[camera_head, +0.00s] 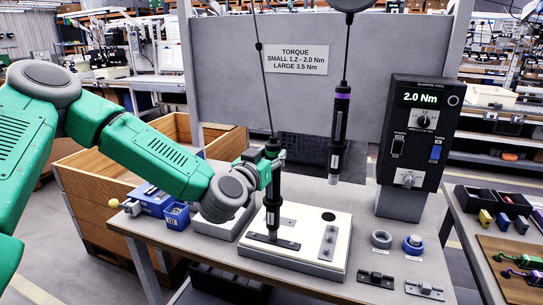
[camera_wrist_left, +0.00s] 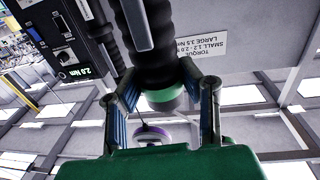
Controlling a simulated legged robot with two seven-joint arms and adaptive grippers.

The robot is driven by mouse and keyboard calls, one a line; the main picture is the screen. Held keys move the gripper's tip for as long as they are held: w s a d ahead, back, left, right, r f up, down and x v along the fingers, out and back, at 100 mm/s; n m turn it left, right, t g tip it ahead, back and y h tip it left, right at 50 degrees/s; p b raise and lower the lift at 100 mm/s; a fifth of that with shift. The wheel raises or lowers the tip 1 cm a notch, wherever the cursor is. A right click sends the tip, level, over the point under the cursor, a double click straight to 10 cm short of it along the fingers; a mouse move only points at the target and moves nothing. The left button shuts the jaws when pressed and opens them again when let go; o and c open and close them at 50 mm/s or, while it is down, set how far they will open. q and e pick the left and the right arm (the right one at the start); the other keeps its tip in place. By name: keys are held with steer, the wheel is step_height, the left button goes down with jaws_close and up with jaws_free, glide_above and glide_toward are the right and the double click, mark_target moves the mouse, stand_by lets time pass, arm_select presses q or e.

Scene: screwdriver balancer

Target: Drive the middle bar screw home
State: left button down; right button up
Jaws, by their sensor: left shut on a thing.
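My left gripper (camera_head: 268,165) is shut on a black screwdriver (camera_head: 272,205), which hangs from a cable and stands about upright. Its lower end is over a dark bar (camera_head: 287,244) on the white plate (camera_head: 300,220); the screw under it is hidden, and I cannot tell whether the bit touches it. In the left wrist view the gripper's fingers (camera_wrist_left: 162,105) flank the dark driver body (camera_wrist_left: 150,45) near a green ring. My right gripper is not in view.
A second screwdriver (camera_head: 338,130) with a purple ring hangs to the right. The control box (camera_head: 413,130) reads 2.0 Nm. A torque sign (camera_head: 296,59) is on the back panel.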

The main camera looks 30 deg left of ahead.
mark_target(272, 144)
arm_select(q)
steer(key=shift+s+d+f+b, duration=0.1)
steer(key=shift+s+f+b, duration=0.1)
steer(key=shift+f+b, duration=0.55)
stand_by(0.9)
steer(key=shift+f+p, duration=0.15)
steer(key=shift+p, duration=0.2)
steer(key=shift+w+r+p, duration=0.2)
steer(key=shift+r+p, duration=0.9)
steer(key=shift+r, duration=0.1)
step_height(272, 144, up, 4)
steer(key=p, duration=0.3)
